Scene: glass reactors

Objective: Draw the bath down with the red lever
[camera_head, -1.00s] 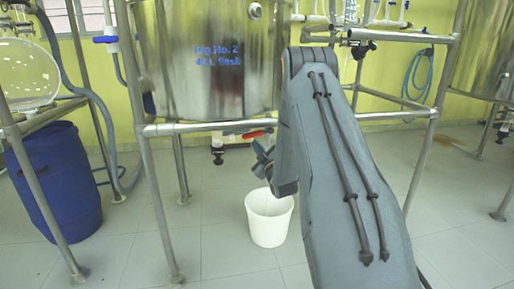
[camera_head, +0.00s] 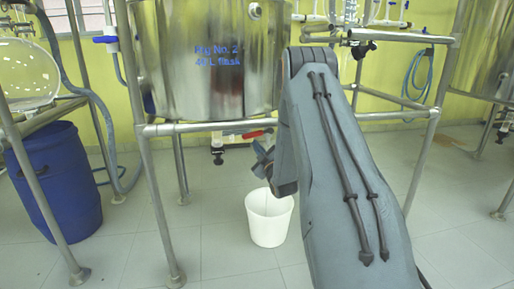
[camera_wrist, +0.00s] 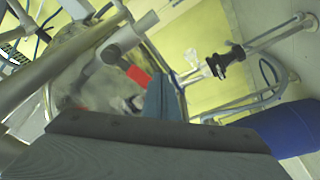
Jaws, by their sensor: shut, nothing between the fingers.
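The red lever (camera_head: 253,134) sits under the steel bath (camera_head: 215,90) marked Rig No. 2, lying near-level just below the frame's front bar. In the wrist view the red lever (camera_wrist: 138,75) shows just left of my fingertip and is partly hidden. My gripper (camera_head: 262,158) is just below and right of the lever in the head view, partly hidden by my arm. Its shut, empty fingers (camera_wrist: 162,98) point at the lever area in the wrist view. I cannot tell whether they touch the lever. A white bucket (camera_head: 269,220) stands on the floor below.
Steel frame bars (camera_head: 205,127) run in front of and around the bath. A drain fitting (camera_head: 217,154) hangs under it. A blue drum (camera_head: 55,180) stands at the left with a grey hose beside it. The floor left of the bucket is clear.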

